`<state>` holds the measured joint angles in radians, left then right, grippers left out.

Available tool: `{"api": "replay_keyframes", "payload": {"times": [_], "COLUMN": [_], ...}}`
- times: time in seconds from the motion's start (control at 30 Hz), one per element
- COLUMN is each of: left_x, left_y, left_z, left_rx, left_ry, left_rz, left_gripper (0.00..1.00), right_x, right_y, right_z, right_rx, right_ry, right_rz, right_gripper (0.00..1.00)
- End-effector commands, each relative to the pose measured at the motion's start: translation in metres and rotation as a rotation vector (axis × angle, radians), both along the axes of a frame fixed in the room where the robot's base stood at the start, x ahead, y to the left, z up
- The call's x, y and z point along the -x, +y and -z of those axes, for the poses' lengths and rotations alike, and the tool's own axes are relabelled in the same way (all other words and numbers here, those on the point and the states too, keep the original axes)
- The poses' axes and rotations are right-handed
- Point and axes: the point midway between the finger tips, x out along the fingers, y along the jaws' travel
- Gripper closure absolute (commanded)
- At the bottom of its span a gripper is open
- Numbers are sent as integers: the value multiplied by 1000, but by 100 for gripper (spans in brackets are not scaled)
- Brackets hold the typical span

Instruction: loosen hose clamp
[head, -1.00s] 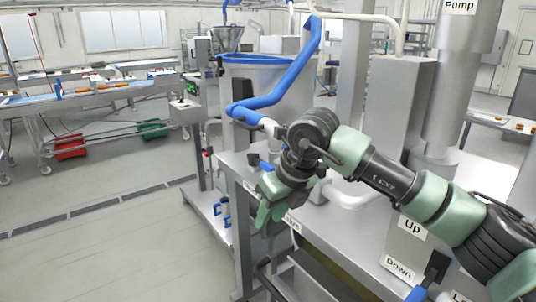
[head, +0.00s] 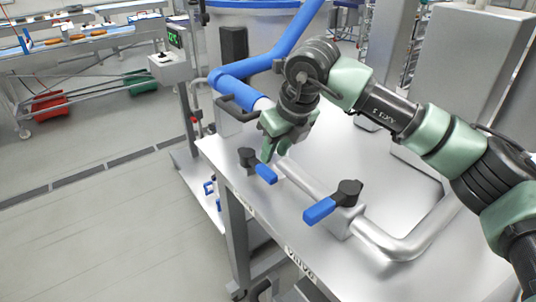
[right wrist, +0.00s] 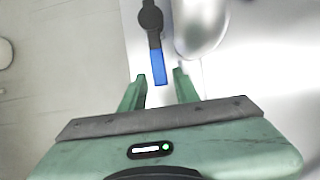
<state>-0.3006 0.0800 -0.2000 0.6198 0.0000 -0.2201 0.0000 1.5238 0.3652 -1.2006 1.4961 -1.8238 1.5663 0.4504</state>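A blue hose (head: 247,92) comes down from the blue-rimmed vessel and ends in a pale fitting (head: 264,104) behind my right gripper. I cannot clearly make out a clamp at that joint. My right gripper (head: 271,150) is just above this handle, fingers pointing down. In the right wrist view its fingers (right wrist: 158,88) are apart, with the handle's tip between or just beyond them. My left gripper is out of view.
A second black knob (head: 349,188) with a blue handle (head: 320,211) is on the pipe (head: 400,240) farther right. The steel table (head: 350,270) has bare room around the pipe. A tall metal housing (head: 470,60) stands behind my arm. Open floor lies left.

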Motion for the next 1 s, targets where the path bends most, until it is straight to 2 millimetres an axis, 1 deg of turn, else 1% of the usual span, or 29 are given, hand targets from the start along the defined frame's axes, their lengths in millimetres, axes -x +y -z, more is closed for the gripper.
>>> {"api": "replay_keyframes", "payload": {"times": [0.03, 0.2, 0.3, 0.43, 0.6, 0.8, 0.87, 0.9, 0.93, 1.0], "left_x": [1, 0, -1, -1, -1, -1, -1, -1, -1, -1], "left_y": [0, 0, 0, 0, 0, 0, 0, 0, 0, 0], "left_z": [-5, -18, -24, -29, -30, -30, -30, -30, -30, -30], "left_rx": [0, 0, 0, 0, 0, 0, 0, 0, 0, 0], "left_ry": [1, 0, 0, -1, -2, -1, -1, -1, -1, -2], "left_rz": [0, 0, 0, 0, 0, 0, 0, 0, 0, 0], "left_gripper": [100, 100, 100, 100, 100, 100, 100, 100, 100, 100], "right_x": [-1, -10, -14, -19, -22, -22, -21, -21, -21, -21], "right_y": [2, 8, 11, 15, 16, 16, 16, 16, 16, 16], "right_z": [4, 29, 44, 58, 65, 66, 66, 66, 66, 66], "right_rx": [1, 1, 2, 1, 1, 1, 1, 1, 1, 1], "right_ry": [4, 7, 6, 5, 1, 1, 1, 1, 1, 1], "right_rz": [-1, 0, 0, 0, 0, 0, 0, 0, 0, 0], "right_gripper": [69, 69, 69, 69, 69, 69, 86, 97, 100, 100]}}
